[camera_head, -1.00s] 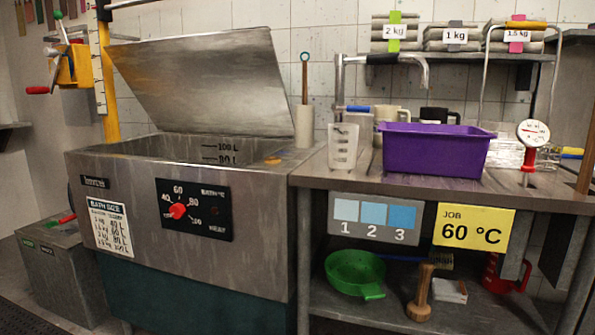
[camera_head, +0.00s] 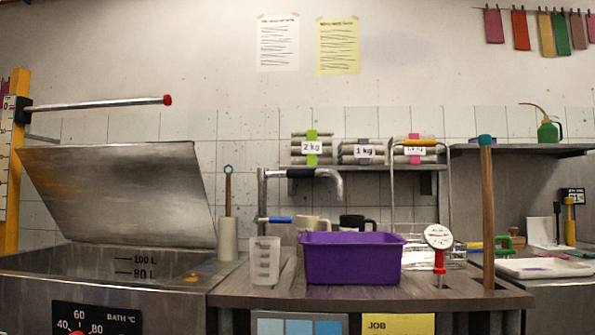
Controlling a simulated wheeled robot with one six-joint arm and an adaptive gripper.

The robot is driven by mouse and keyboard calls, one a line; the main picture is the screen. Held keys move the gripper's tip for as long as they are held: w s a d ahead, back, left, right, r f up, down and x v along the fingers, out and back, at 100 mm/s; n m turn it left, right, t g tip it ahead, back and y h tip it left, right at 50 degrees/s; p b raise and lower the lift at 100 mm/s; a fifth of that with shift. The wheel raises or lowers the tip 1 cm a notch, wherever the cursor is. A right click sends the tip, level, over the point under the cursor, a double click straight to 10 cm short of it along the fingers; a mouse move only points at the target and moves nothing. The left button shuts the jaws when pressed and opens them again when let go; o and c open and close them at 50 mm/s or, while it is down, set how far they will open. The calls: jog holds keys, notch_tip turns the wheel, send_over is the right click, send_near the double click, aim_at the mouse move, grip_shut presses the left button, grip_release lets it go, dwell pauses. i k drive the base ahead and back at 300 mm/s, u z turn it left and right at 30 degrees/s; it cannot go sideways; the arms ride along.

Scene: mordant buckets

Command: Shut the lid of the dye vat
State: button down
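The dye vat (camera_head: 165,294) is a grey metal tank at the left, cut off by the lower edge of the picture. Its metal lid (camera_head: 118,195) stands raised and tilted back at the rear of the vat. The vat's inside back wall shows 100 L and 80 L marks. Part of its temperature dial (camera_head: 80,322) shows at the bottom edge. My gripper is not in view.
Right of the vat, a bench holds a purple tub (camera_head: 351,260), a clear measuring jug (camera_head: 264,260) and a thermometer (camera_head: 438,240). A faucet (camera_head: 330,180) stands behind. A metal bar with a red end (camera_head: 100,104) sticks out above the lid.

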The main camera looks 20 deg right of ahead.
aim_at(146, 195)
jog(key=u, duration=2.05)
jog(key=i, duration=1.1)
jog(key=z, duration=2.7)
